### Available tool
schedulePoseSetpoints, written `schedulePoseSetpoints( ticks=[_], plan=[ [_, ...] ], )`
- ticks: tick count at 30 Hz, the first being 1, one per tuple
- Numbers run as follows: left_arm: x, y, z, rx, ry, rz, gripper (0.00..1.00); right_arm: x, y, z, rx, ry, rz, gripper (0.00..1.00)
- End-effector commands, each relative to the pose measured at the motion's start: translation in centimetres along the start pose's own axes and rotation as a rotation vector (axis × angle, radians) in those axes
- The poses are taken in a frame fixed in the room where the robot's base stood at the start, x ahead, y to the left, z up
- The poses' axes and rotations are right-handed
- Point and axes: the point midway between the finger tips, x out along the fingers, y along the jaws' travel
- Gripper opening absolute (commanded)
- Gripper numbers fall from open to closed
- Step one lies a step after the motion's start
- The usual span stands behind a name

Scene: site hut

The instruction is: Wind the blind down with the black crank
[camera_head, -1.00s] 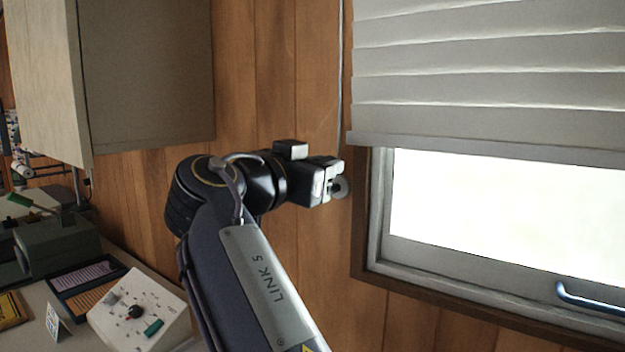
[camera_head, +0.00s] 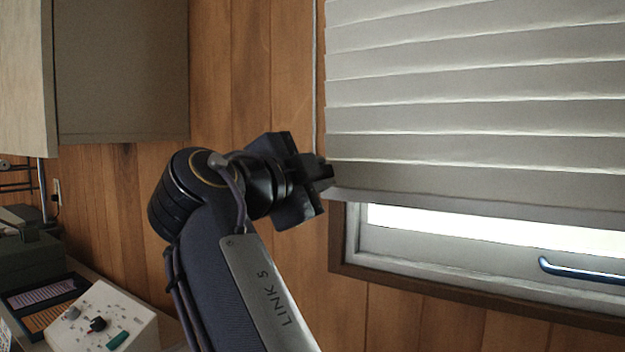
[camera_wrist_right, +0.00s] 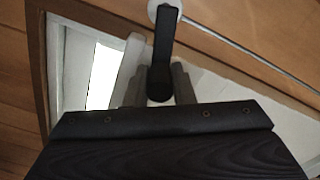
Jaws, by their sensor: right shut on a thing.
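The pale pleated blind (camera_head: 470,110) hangs over the window in the head view. Its bottom bar lies low, with only a thin bright strip of glass below it. The black crank (camera_wrist_right: 164,50) shows in the right wrist view, running down from a round white hub (camera_wrist_right: 165,10). My right gripper (camera_wrist_right: 160,88) is shut on the crank's lower end; in the head view the gripper (camera_head: 322,178) is beside the blind's left edge and hides most of the crank. My left gripper is in neither view.
A blue window handle (camera_head: 580,270) sits on the lower frame. A wall cabinet (camera_head: 120,70) hangs at the upper left. A white control box (camera_head: 105,320) stands on the bench below. The wood wall between cabinet and window is clear.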

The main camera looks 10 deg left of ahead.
Motion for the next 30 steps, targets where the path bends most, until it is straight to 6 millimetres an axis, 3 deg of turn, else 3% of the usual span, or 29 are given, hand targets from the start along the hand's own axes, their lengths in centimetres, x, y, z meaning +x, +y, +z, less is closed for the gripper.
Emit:
schedulePoseSetpoints(
  ticks=[1, 18, 30],
  plan=[
    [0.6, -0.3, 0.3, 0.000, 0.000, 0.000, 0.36, 0.1, 0.8, 0.6, 0.041, -0.003, 0.007, 0.00],
    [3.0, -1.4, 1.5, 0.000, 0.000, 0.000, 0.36, 0.0, 3.1, 1.9, 0.562, -0.003, 0.005, 0.00],
    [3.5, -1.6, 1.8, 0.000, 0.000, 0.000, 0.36, 0.0, 3.7, 2.8, 0.785, -0.003, 0.005, 0.00]
  ],
)
